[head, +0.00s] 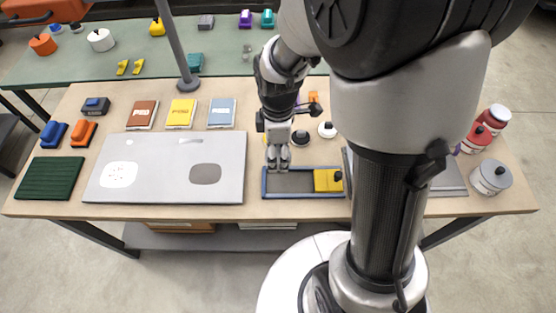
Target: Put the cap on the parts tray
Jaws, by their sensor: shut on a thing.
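The parts tray (298,197) is a shallow, dark grey tray with a blue rim at the front middle of the near table. A yellow block (326,181) with a black knob sits in its right end. My gripper (277,164) points down at the tray's left end, near its back rim. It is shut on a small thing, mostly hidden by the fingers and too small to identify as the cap. I cannot tell whether that thing touches the tray. Two round pieces, one black (300,137) and one white with a dark knob (327,130), stand behind the tray.
A large light-grey panel (225,150) lies left of the tray, with a dark green ribbed mat (50,178) beyond it. Red jars (477,138) and a grey pot (491,178) stand at the right. A grey post (176,50) rises behind. My arm hides part of the table.

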